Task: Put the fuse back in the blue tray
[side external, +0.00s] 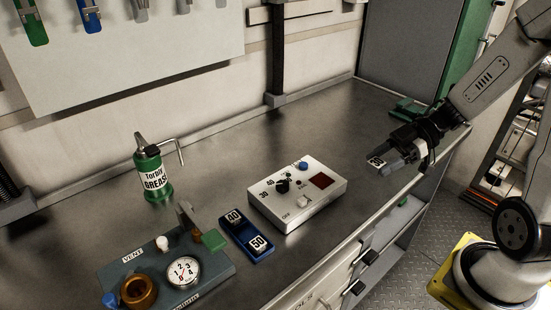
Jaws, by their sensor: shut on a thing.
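The blue tray (247,237) lies on the metal bench, left of the white control box. The gripper hides part of this fuse.
The white control box (320,205) with a dial and red window stands between tray and gripper. A gauge panel (215,270) is left of the tray, with a green grease can (153,172) behind. The bench behind the box is clear.

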